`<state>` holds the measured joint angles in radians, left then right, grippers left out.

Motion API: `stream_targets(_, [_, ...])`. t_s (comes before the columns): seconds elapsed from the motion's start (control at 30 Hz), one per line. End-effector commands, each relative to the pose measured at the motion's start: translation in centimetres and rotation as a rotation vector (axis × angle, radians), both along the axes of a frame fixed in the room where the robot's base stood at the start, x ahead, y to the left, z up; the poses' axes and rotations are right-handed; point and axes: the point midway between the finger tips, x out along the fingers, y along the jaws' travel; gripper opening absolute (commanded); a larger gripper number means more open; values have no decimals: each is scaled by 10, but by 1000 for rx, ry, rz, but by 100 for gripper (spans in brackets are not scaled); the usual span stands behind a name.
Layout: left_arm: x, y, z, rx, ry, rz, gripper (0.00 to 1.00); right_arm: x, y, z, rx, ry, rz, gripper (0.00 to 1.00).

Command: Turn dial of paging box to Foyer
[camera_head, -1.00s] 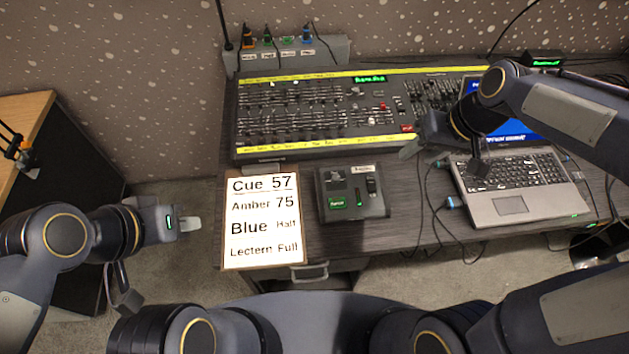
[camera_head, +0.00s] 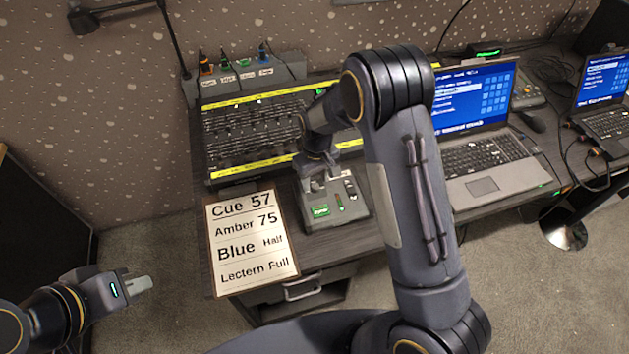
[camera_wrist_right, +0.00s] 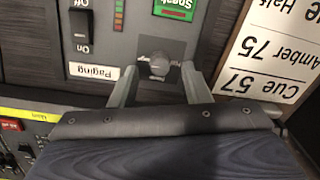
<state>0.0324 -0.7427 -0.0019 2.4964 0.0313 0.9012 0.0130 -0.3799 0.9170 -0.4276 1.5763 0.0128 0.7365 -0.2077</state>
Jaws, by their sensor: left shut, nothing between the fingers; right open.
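The paging box (camera_head: 352,211) is a grey box on the table, right of the cue sheet, with a green button. It fills much of the right wrist view, upside down, with a "Paging" label (camera_wrist_right: 91,73), an On/Off switch (camera_wrist_right: 81,30) and a green "Speak" button (camera_wrist_right: 175,8). Its round grey dial (camera_wrist_right: 159,66) shows between my right fingertips. My right gripper (camera_head: 322,182) is open over the back-left part of the box, one finger each side of the dial; I cannot tell if they touch it. No Foyer marking is readable. My left gripper (camera_head: 138,285) is shut and empty, left of the table.
The cue sheet (camera_head: 250,244) lies left of the box. The fader console (camera_head: 250,130) is behind it, partly hidden by my right arm. A laptop (camera_head: 482,188) stands to the right, with cables beyond. A drawer handle (camera_head: 303,289) sits below the table edge.

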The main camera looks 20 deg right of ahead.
Motion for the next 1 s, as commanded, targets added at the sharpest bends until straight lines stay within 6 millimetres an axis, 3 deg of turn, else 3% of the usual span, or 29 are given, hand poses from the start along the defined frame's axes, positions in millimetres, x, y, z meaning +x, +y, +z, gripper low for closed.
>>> stream_targets(0.2, [0, 0, 3, 0, 0, 0, 0, 0, 0, -17, 0, 0, 0, 43])
stream_targets(0.47, [0, 0, 3, 0, 0, 0, 0, 0, 0, -18, 1, -1, 0, 43])
stream_targets(0.8, [0, 0, 3, 0, 0, 0, 0, 0, 0, -18, 1, -1, 0, 0])
stream_targets(1.0, [0, 0, 1, 0, 0, 0, 0, 0, 1, -19, 0, 0, 13, 0])
